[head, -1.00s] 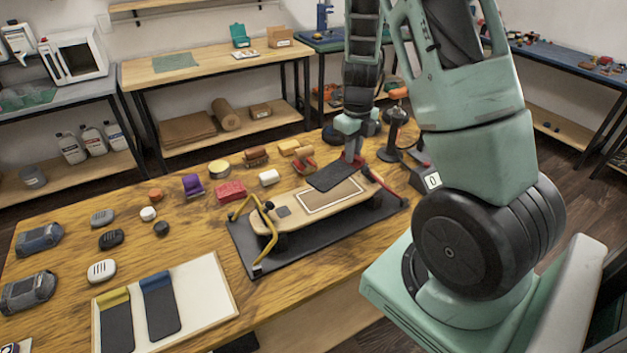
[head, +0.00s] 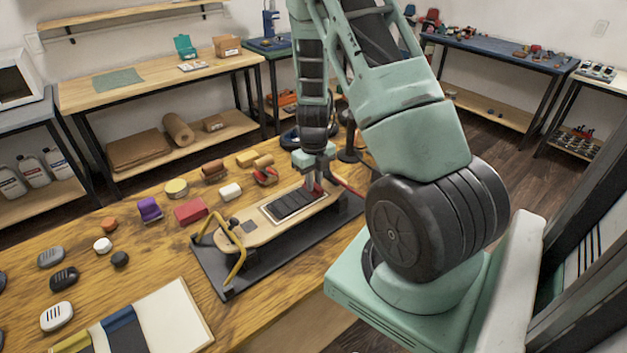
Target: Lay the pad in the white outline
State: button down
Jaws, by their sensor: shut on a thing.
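The dark pad (head: 290,206) is over the wooden skateboard deck (head: 250,229), low and about parallel to it. The white outline (head: 268,213) shows as a pale edge around its left and front sides. I cannot tell whether the pad touches the deck along its whole length. My gripper (head: 314,188) is shut on the pad's right end, where a bit of red shows. The fingertips are small and partly hidden.
The deck rests on a black mat (head: 214,284) with a yellow bar (head: 237,266) at its left end. A white board (head: 177,312) with blue-ended and yellow-ended pads lies at front left. Several small coloured items stand behind the deck.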

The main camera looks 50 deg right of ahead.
jog(key=shift+f, duration=0.2)
jog(key=c, duration=1.4)
grip_release()
jog(key=shift+r, duration=0.15)
